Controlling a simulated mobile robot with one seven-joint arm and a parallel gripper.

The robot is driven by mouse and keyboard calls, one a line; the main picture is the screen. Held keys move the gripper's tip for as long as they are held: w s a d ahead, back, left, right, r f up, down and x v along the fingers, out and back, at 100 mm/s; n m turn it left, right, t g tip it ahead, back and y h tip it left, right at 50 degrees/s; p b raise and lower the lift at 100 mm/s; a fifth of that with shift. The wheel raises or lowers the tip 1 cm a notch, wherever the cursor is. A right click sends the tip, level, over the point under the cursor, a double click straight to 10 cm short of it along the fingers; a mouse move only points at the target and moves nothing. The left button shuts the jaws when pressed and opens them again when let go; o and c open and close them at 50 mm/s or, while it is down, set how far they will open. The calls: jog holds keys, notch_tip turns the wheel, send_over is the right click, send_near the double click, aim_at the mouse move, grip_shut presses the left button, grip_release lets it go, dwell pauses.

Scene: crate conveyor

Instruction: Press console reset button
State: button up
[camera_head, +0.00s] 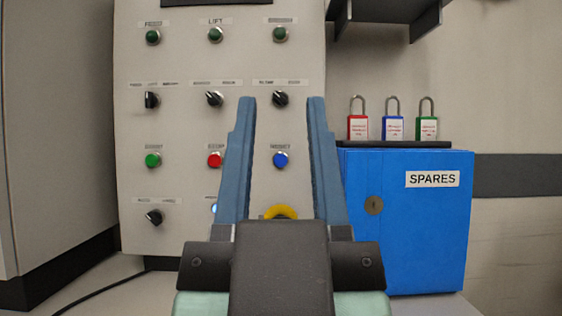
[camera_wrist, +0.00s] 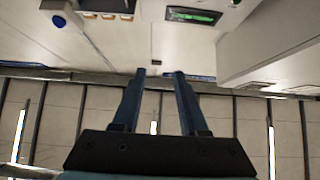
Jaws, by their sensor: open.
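The console (camera_head: 182,250) is an upright pale panel with rows of lamps, knobs and buttons. A blue button (camera_head: 281,160) is on its right side; the label above it is too blurred to read surely, so I take it as the reset button. A red button (camera_head: 215,160) and a green button (camera_head: 153,160) are in the same row to its left. My gripper (camera_head: 282,100) is open and empty, and the blue button shows between its fingers. I cannot tell how far the fingertips are from the panel. My gripper (camera_wrist: 160,72) is also empty in the wrist view.
Black knobs (camera_head: 214,99) are above the button row. A yellow ring-like part (camera_head: 279,211) is below, partly hidden by my gripper. A blue SPARES box (camera_head: 420,240) stands at right, with several padlocks (camera_head: 392,122) above it. A dark shelf (camera_head: 385,10) overhangs at top right.

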grip_shut()
dwell(1.4)
